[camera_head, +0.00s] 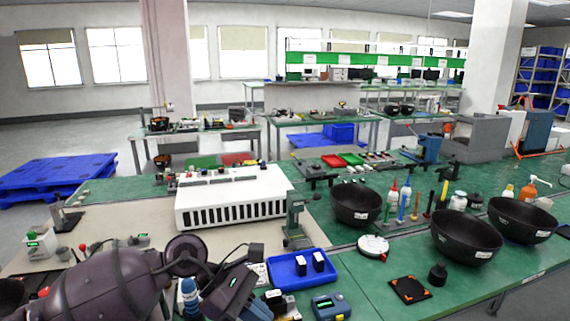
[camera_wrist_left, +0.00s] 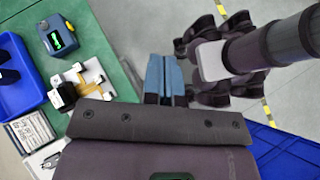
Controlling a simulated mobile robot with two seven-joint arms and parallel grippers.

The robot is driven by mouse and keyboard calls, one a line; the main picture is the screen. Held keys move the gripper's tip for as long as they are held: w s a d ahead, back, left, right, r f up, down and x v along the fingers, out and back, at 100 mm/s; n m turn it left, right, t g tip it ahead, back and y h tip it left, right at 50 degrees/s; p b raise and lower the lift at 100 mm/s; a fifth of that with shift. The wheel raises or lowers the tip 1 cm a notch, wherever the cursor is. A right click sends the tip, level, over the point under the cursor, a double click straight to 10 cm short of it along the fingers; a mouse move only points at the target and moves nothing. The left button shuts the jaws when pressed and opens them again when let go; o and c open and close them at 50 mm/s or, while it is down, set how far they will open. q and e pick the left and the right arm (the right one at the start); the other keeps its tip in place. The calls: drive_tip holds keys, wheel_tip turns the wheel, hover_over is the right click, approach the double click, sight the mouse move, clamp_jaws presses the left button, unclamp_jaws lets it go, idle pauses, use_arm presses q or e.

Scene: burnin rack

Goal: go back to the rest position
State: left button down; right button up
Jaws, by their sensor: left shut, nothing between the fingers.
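My left arm (camera_head: 120,285) reaches in from the lower left in the head view, with its dark wrist (camera_head: 232,292) at the bottom, left of the blue tray. In the left wrist view the left gripper (camera_wrist_left: 166,70) has its two blue-grey fingers together, with nothing between them. The fingers lie over the floor, just beyond the green table edge. My right gripper is in neither view.
A blue tray (camera_head: 291,283) holds two small dark blocks with white faces. A blue meter (camera_head: 331,307) and a white-yellow fixture (camera_wrist_left: 82,82) are nearby. A white slotted rack (camera_head: 232,205) stands behind. Black bowls (camera_head: 356,204) stand to the right.

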use_arm(q)
drive_tip(key=a+f+m+t+b, duration=0.1)
drive_tip(key=a+f+m+t, duration=0.35)
drive_tip(key=m+t, duration=0.4)
drive_tip(key=s+a+f+m+t+y+b, duration=0.1)
drive_tip(key=a+f+m+t+b, duration=0.15)
drive_tip(key=f+m+t, duration=0.65)
drive_tip(key=a+f+m+t+b, duration=0.1)
drive_tip(key=a+f+m+t, duration=0.2)
drive_tip(key=m, duration=1)
drive_tip(key=s+a+f+n+g+y+b, duration=0.1)
drive_tip(key=s+a+f+n+g+y, duration=0.5)
drive_tip(key=s+a+f+n+y, duration=0.3)
drive_tip(key=s+a+f+n, duration=0.4)
drive_tip(key=s+f+n, duration=0.2)
drive_tip(key=f, duration=0.1)
drive_tip(key=shift+s+f+g+b, duration=0.2)
drive_tip(key=shift+f+g+b, duration=0.1)
drive_tip(key=shift+f+g, duration=0.05)
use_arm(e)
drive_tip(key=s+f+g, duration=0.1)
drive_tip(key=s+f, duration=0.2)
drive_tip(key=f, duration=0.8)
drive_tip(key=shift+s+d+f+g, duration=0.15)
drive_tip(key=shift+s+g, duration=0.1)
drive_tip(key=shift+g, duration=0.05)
